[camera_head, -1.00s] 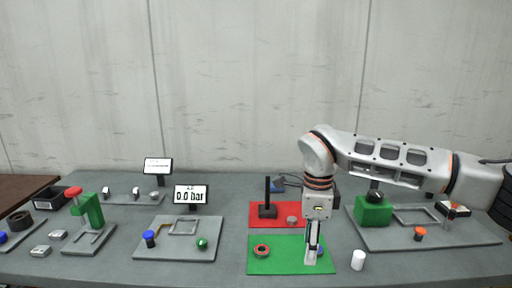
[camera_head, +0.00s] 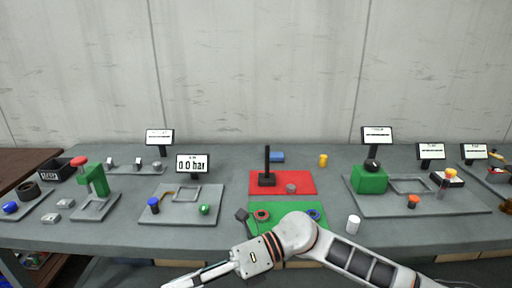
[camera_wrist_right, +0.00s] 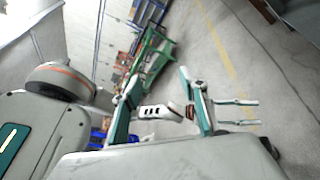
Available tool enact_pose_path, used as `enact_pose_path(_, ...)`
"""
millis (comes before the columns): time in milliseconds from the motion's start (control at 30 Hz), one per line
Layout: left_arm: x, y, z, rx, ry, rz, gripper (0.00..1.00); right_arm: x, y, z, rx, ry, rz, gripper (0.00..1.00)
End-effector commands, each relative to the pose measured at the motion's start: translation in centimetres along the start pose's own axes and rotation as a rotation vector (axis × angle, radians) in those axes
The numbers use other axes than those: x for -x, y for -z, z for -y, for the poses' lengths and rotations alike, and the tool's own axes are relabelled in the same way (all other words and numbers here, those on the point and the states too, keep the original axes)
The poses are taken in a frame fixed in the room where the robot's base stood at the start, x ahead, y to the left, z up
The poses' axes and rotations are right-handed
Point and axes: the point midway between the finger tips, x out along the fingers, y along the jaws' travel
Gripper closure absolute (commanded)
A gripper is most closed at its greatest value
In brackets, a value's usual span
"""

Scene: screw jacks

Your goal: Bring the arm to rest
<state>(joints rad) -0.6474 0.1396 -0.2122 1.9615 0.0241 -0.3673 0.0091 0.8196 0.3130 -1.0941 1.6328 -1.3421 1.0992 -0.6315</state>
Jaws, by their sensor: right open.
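My right arm (camera_head: 365,262) reaches in from the lower right in the head view, low in front of the table's front edge. Its right gripper (camera_head: 192,279) points to the lower left, away from the tabletop things.
The grey table (camera_head: 120,232) carries a red mat (camera_head: 303,178) with a black upright post (camera_head: 267,165), and a green mat (camera_head: 280,207) partly hidden by my arm. A white cylinder (camera_head: 353,224) stands near the front edge. A green block (camera_head: 368,180) sits at right.

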Motion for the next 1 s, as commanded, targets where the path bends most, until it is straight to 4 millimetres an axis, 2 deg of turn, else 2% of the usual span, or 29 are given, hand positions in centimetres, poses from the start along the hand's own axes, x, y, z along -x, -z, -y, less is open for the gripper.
enact_pose_path(67,0.0,-0.1,0.0,0.0,0.0,0.001,0.69,-0.4,-1.1,-1.0,-0.107,-0.082,0.157,0.57)
enact_pose_path(133,0.0,-0.1,0.0,0.0,-0.001,0.002,0.69,0.0,-2.4,-1.4,-0.204,-0.141,0.292,0.57)
enact_pose_path(267,0.0,-0.1,0.0,0.0,-0.001,0.003,0.69,2.4,-4.3,-0.8,-0.403,-0.236,0.544,0.57)
enact_pose_path(400,0.0,-0.1,-0.1,0.0,-0.001,0.003,0.69,6.4,-4.7,1.8,-0.64,-0.316,0.812,0.57)
enact_pose_path(533,0.0,-0.1,-0.1,0.0,-0.001,0.003,0.69,10.9,-2.9,5.7,-0.877,-0.371,1.056,0.57)
enact_pose_path(667,0.0,-0.1,-0.1,0.0,-0.001,0.003,0.69,15.3,1.6,10.2,-1.125,-0.406,1.294,0.57)
enact_pose_path(767,0.0,-0.1,-0.1,0.0,-0.001,0.002,0.69,18.4,6.8,13.6,-1.319,-0.422,1.471,0.57)
enact_pose_path(867,0.0,-0.1,-0.1,0.0,-0.001,0.002,0.69,20.8,12.7,16.2,-1.497,-0.423,1.632,0.57)
enact_pose_path(900,0.0,-0.1,-0.1,0.0,-0.001,0.002,0.69,21.5,15.3,17.1,-1.568,-0.423,1.692,0.57)
enact_pose_path(967,0.0,-0.1,-0.1,0.0,-0.001,0.002,0.69,22.5,19.2,18.0,-1.667,-0.42,1.778,0.57)
enact_pose_path(1000,0.0,-0.1,0.0,0.0,-0.001,0.001,0.69,23.0,21.8,18.5,-1.73,-0.416,1.832,0.57)
